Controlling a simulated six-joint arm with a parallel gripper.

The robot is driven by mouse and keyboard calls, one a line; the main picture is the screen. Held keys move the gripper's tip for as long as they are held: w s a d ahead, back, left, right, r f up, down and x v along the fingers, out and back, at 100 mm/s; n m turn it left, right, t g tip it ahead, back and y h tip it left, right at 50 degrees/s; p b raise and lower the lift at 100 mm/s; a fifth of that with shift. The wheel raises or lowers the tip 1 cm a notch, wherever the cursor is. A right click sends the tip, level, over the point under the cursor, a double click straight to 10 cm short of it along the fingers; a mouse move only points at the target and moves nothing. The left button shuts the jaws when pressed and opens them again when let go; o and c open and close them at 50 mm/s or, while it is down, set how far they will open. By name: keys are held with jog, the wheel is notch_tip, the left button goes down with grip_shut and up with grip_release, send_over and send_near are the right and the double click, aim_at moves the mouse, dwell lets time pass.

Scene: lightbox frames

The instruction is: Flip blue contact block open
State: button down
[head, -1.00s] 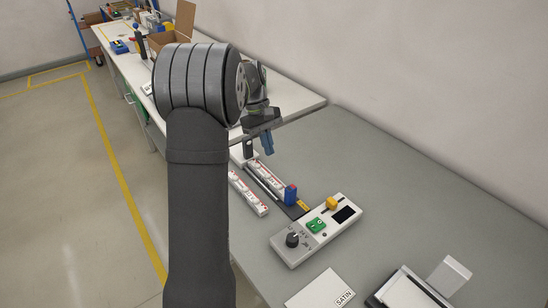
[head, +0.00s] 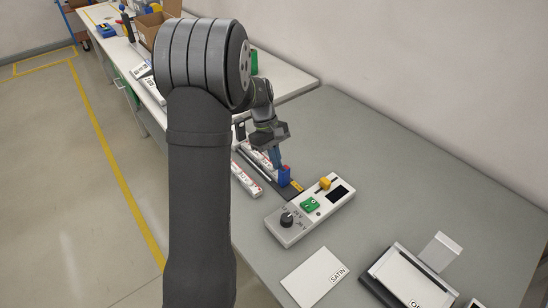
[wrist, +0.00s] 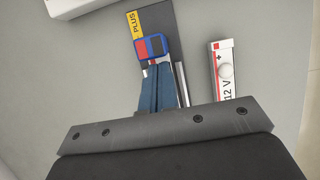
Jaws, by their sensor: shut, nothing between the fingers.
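The blue contact block (head: 285,176) stands at the right end of a dark strip by a yellow label. In the wrist view the block (wrist: 151,46) shows a blue body with a red patch, beside the yellow PLUS label (wrist: 134,23). My gripper (head: 278,164) points down at the block. Its blue fingers (wrist: 160,66) are shut together with nothing between them. The fingertips overlap the near edge of the block in the wrist view; I cannot tell whether they touch it.
A grey control box (head: 302,223) with a black knob, green part and yellow slider stands close in front. A red-and-white strip marked 12 V (wrist: 225,75) lies beside the dark strip. A SATIN card (head: 313,278) lies nearer.

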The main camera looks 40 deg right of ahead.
aim_at(285, 170)
jog(key=shift+s, duration=0.15)
jog(key=shift+s, duration=1.7)
jog(key=w, duration=0.4)
jog(key=shift+w, duration=0.35)
jog(key=v, duration=1)
jog(key=shift+s, duration=0.2)
